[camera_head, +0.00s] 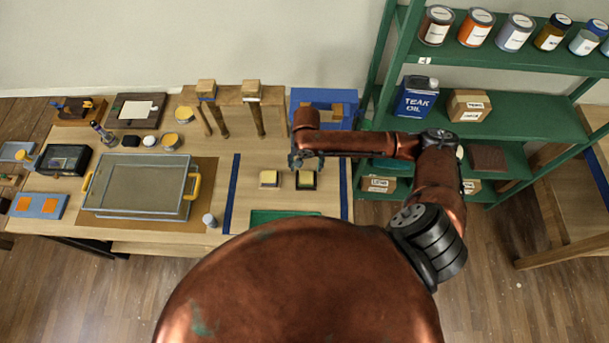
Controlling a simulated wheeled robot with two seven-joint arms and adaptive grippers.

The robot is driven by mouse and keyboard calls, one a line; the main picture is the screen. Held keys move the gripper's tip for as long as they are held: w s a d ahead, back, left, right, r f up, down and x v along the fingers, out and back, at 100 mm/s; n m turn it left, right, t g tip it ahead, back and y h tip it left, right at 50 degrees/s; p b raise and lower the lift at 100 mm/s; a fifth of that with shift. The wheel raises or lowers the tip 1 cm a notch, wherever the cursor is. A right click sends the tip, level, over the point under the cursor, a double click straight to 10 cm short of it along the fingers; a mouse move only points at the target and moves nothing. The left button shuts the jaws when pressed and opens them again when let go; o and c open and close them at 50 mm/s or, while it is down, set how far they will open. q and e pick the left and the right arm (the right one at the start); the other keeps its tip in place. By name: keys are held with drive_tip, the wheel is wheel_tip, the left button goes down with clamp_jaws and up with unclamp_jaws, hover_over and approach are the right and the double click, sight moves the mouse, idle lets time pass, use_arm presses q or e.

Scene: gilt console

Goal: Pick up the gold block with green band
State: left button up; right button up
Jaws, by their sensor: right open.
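Two small yellow-gold blocks stand side by side on the light wood table (220,160). The right one, with a dark green edge, looks like the gold block with green band (306,178). The left gold block (269,177) has a pale, pinkish lower edge. My right arm reaches in from the right, and its gripper (297,160) is open and empty just behind and above the two blocks, closer to the green-banded one. The fingers are small and partly hidden by the wrist. My left gripper is out of view.
Blue strips (231,190) flank the blocks, and a green tray (284,215) lies in front. Wooden stands bear a blue-banded block (206,89) and a white-banded block (251,91). A blue box (323,97) stands behind, green shelving (480,118) right, a glass-topped tray (140,180) left.

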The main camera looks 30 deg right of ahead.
sight(306, 175)
drive_tip(key=f, duration=0.3)
drive_tip(key=shift+s+a+f, duration=0.15)
drive_tip(key=shift+s+f, duration=0.2)
drive_tip(key=shift+f, duration=0.05)
drive_tip(key=shift+s+f, duration=0.15)
drive_tip(key=shift+f, duration=0.7)
drive_tip(key=shift+w, duration=0.2)
drive_tip(key=shift+c, duration=0.7)
drive_tip(key=shift+s, duration=0.1)
drive_tip(key=c, duration=1.1)
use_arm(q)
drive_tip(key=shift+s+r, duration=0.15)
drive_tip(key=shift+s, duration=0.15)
use_arm(e)
drive_tip(key=shift+r, duration=0.15)
